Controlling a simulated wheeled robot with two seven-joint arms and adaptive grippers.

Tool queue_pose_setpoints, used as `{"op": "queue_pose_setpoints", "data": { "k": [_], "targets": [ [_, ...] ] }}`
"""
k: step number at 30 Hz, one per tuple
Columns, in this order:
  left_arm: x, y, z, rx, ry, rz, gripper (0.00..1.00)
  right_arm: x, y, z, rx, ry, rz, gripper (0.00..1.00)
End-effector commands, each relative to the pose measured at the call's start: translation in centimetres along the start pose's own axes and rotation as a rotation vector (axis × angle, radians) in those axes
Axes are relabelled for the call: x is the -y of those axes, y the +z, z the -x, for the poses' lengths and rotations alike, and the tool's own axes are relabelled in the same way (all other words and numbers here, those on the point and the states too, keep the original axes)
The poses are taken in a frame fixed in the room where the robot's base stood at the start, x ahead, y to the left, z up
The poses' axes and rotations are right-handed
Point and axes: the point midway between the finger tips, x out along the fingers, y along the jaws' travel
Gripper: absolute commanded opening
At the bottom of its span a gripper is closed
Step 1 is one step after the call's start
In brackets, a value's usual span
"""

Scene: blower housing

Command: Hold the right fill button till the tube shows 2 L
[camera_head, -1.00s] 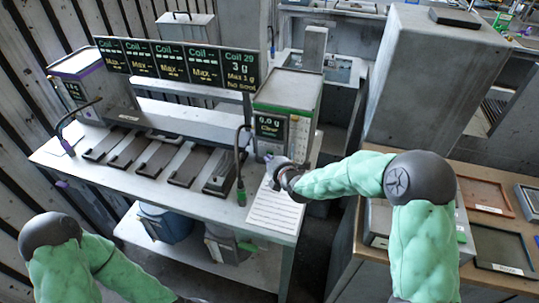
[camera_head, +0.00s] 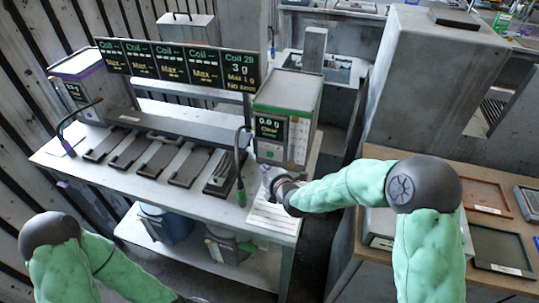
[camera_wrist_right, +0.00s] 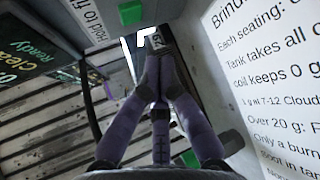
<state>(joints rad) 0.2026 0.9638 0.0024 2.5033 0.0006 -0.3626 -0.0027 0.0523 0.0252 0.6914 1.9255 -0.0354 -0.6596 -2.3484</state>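The right dispensing unit (camera_head: 284,118) is a grey box with green trim and a lit display (camera_head: 270,127). In the right wrist view its display (camera_wrist_right: 25,50) reads "Clear" and "Ready". A white label (camera_wrist_right: 88,20) there reads "hold to fi…", cut off. My right gripper (camera_head: 268,178) is in front of the unit's lower part. In the wrist view its purple fingers (camera_wrist_right: 157,78) meet at the tips, with nothing seen between them. My left arm shows at lower left; its gripper is out of frame.
A dark hose with a green end (camera_head: 241,190) hangs left of the unit. Several dark trays (camera_head: 155,160) lie along the bench. A printed sheet (camera_head: 275,217) lies on the bench below my right gripper. A similar purple-trimmed unit (camera_head: 85,85) stands at the left end.

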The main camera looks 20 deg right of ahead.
Motion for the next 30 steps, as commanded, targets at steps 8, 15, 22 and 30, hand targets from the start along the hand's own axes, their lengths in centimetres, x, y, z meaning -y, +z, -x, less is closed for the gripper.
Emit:
{"op": "queue_pose_setpoints", "data": {
  "k": [8, 15, 22, 30],
  "targets": [
    [-0.1, 0.0, 0.4, 0.000, 0.000, 0.000, 0.40, -0.1, -1.3, 1.3, 0.000, 0.001, 0.001, 0.00],
    [-0.1, 0.0, 0.4, 0.000, 0.000, 0.000, 0.40, 0.0, -1.4, 1.4, 0.001, 0.000, 0.001, 0.00],
    [-0.1, 0.0, 0.4, 0.000, 0.000, 0.000, 0.40, 0.0, -1.4, 1.4, 0.001, 0.000, 0.001, 0.00],
    [-1.1, 0.1, 3.2, 0.000, 0.000, 0.000, 0.40, -2.5, -0.3, 2.5, 0.001, 0.001, 0.001, 0.00]
  ]
}}
